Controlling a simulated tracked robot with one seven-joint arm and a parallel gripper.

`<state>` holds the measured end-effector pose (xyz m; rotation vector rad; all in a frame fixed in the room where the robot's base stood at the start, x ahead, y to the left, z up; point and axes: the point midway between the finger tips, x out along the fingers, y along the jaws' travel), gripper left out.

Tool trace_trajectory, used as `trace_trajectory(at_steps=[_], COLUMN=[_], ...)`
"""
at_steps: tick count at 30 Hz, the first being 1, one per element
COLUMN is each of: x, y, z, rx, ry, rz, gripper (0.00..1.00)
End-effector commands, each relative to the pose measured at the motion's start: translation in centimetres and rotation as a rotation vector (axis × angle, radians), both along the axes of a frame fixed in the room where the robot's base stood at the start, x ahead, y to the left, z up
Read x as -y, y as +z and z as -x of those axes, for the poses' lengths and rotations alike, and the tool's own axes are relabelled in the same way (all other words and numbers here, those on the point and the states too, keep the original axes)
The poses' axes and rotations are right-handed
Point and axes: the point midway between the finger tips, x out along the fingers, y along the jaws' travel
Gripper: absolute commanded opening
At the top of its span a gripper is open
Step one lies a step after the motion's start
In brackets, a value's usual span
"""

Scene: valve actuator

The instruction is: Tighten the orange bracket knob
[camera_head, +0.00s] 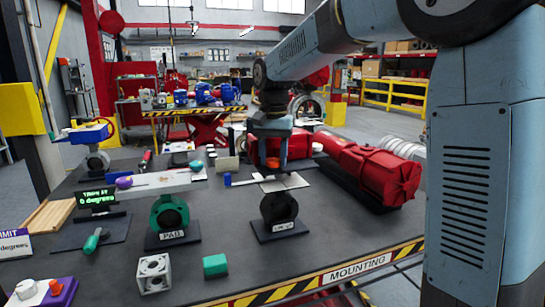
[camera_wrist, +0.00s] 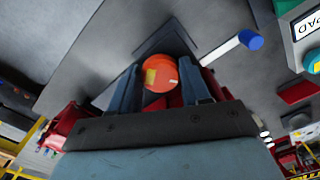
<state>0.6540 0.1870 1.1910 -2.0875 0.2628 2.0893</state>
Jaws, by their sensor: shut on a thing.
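The orange knob (camera_wrist: 160,73) is round, with a yellow patch and a pale mark on its face. It sits between the two fingers of my gripper (camera_wrist: 161,88) in the wrist view, and the fingers are shut on its sides. In the head view my gripper (camera_head: 270,158) points down at the bench, with a little of the orange knob (camera_head: 272,163) showing between the fingers. Below it are pale flat plates (camera_head: 290,182) above a black ring-shaped valve body (camera_head: 280,208) on a dark base. The knob's lower part and stem are hidden.
A blue-ended handle (camera_head: 227,179) lies just left of the knob. A green valve body (camera_head: 168,214) on a labelled base, a display (camera_head: 96,198) and a green-handled tool (camera_head: 95,240) stand left. A large red actuator (camera_head: 375,172) lies right.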

Motion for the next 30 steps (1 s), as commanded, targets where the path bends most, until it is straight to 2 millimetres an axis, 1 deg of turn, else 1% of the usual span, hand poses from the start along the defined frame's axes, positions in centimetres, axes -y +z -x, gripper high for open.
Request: trace_trajectory(at_steps=[6, 7, 14, 15, 30], x=[-0.01, -0.01, -0.03, -0.03, -0.04], y=[0.06, 0.06, 0.04, 0.03, 0.00], z=[-0.03, -0.03, -0.02, -0.02, 0.00], rx=[0.002, 0.002, 0.001, 0.001, 0.000], ry=[0.001, 0.001, 0.001, 0.001, 0.024], rz=[0.000, 0.000, -0.001, -0.001, 0.000], gripper=[0.16, 0.49, 0.71, 0.72, 0.72])
